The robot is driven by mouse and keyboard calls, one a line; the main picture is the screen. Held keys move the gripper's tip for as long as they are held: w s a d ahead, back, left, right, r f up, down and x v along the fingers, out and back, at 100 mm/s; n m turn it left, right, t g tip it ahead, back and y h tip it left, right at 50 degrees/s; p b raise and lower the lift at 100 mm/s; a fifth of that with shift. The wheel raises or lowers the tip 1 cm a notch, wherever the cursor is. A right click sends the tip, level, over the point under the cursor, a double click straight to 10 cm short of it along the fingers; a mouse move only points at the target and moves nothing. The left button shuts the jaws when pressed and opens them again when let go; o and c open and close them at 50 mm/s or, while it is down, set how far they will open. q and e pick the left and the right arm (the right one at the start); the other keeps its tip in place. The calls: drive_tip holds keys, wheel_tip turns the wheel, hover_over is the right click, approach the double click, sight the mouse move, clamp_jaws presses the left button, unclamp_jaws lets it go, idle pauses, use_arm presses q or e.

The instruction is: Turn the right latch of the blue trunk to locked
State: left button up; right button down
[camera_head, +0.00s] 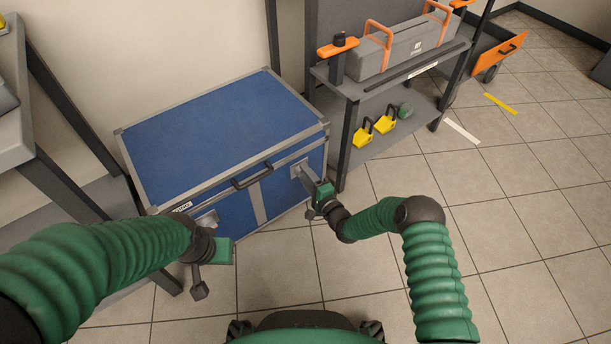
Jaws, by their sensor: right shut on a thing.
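The blue trunk (215,132) stands on the floor with its lid down and grey metal edging. A dark handle (252,176) sits at the middle of its front. The right latch (299,169) is a grey plate on the right of the front. My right gripper (309,177) reaches this latch and is shut on it; its fingers hide most of the turning part, so its angle cannot be told. The left latch (207,218) is a grey plate on the left of the front. My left gripper (200,291) hangs low in front of the trunk, and its jaws are too small to read.
A grey shelf cart (392,87) stands right of the trunk, close to its right side. It carries a grey toolbox (412,47) with orange handles and yellow padlocks (384,124) below. A grey table (15,140) stands at the left. The tiled floor at the right is mostly clear.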

drive_tip(key=shift+d+f+m+g+y+b, duration=0.1)
drive_tip(key=shift+m+g+y+b, duration=0.15)
drive_tip(key=shift+m+b, duration=0.85)
drive_tip(key=shift+d+f+m+g+y+b, duration=0.15)
drive_tip(key=shift+m+g+b, duration=0.2)
drive_tip(key=shift+m, duration=1.5)
drive_tip(key=shift+f+m+g+y+b, duration=0.1)
drive_tip(key=shift+m+g+y+b, duration=0.1)
drive_tip(key=shift+m+b, duration=0.95)
drive_tip(key=shift+m+p, duration=0.3)
drive_tip(key=shift+m, duration=0.1)
drive_tip(key=c, duration=0.8)
unclamp_jaws()
drive_tip(key=shift+r, duration=0.1)
drive_tip(key=shift+c, duration=0.2)
drive_tip(key=shift+r, duration=0.15)
